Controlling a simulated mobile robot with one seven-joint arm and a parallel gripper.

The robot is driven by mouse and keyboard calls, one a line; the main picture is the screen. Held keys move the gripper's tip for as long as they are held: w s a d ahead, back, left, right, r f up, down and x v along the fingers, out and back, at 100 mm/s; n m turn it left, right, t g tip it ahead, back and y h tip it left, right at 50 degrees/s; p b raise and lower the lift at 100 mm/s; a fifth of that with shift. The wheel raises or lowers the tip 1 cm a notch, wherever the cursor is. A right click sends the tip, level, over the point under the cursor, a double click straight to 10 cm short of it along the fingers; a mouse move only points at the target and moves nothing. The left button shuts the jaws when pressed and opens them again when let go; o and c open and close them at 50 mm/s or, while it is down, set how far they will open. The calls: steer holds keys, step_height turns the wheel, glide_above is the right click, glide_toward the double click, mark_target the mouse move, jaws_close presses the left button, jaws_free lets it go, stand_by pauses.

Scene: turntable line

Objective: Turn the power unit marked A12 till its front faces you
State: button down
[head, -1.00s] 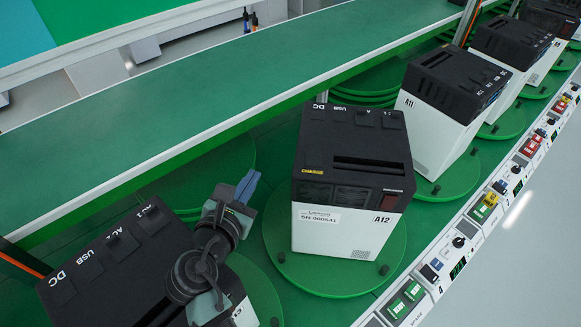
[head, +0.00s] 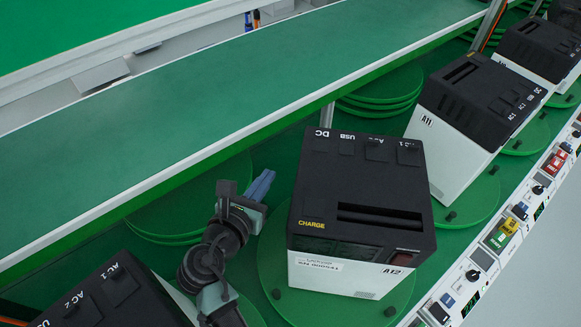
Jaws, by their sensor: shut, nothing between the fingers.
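The power unit marked A12 (head: 362,190) is a box with a black top and a white lower body. It stands on a round green turntable (head: 290,300) in the middle of the head view. Its near side carries a CHARGE mark, a serial label and the A12 tag; DC and USB labels run along the far edge of its top. My gripper (head: 262,186) is shut and empty, just left of the unit's upper left part in the picture. A gap shows between the fingers and the unit, though depth is hard to judge.
Unit A11 (head: 470,100) stands on its own turntable at the right, with more units behind. Another black unit (head: 115,295) is at the lower left. A long green shelf (head: 250,100) runs behind the row. A control strip (head: 490,250) with switches runs along the front right.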

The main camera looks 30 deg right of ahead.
steer(key=b, duration=3)
glide_toward(288, 211)
steer(key=w+d, duration=0.1)
steer(key=d, duration=0.1)
steer(key=w+d+b, duration=0.1)
steer(key=d, duration=0.1)
steer(key=w+d+b, duration=0.1)
steer(key=w+d, duration=0.1)
steer(key=d, duration=0.1)
steer(key=shift+w+f, duration=0.1)
steer(key=shift+f, duration=0.15)
steer(key=shift+w+d+b, duration=0.3)
steer(key=shift+d, duration=0.15)
